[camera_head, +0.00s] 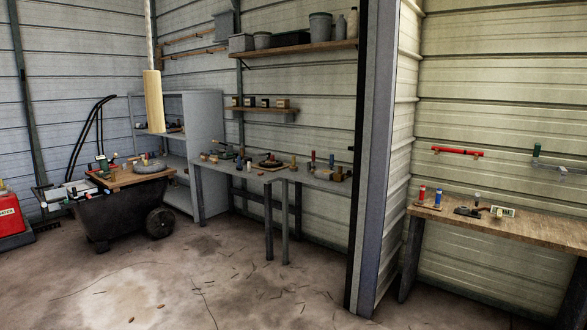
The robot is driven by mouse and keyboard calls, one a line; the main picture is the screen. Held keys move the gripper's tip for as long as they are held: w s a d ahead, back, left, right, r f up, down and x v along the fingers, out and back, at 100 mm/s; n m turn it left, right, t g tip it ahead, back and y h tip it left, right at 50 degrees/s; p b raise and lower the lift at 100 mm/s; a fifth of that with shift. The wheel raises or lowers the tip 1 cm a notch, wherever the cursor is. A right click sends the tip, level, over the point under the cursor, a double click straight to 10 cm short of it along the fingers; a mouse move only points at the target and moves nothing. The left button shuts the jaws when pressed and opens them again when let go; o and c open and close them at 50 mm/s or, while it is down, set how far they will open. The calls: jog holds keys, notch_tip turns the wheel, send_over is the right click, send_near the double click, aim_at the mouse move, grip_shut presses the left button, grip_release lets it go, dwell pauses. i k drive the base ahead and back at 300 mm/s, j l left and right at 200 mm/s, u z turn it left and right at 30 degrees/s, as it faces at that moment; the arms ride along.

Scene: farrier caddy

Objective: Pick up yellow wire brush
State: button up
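I cannot make out a yellow wire brush for certain. Small tools and blocks, some tan or yellowish, stand on the grey workbench (222,168), but they are too small to name. More small items lie on a wooden board (128,178) on the black wheeled cart (118,212) at left, and on the wooden bench (530,219) at right. The brush could be among any of these. My gripper is not in view.
A metal post and wall end (375,150) divide the grey workbench from the wooden bench. A grey shelf unit (204,140) stands behind the cart. A red machine (10,222) is at far left. The concrete floor (210,285) in front is mostly clear.

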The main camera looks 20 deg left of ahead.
aim_at(294, 169)
jog(key=i+u, duration=0.35)
jog(key=i, duration=1.5)
jog(key=i+j+u, duration=0.1)
jog(key=i+u, duration=0.2)
jog(key=u, duration=0.15)
jog(key=i+u, duration=0.35)
jog(key=u, duration=0.15)
jog(key=i+l+u, duration=0.1)
jog(key=i+u, duration=0.2)
jog(key=u, duration=0.15)
jog(key=i+j+u, duration=0.1)
jog(key=i+u, duration=0.25)
jog(key=i, duration=0.9)
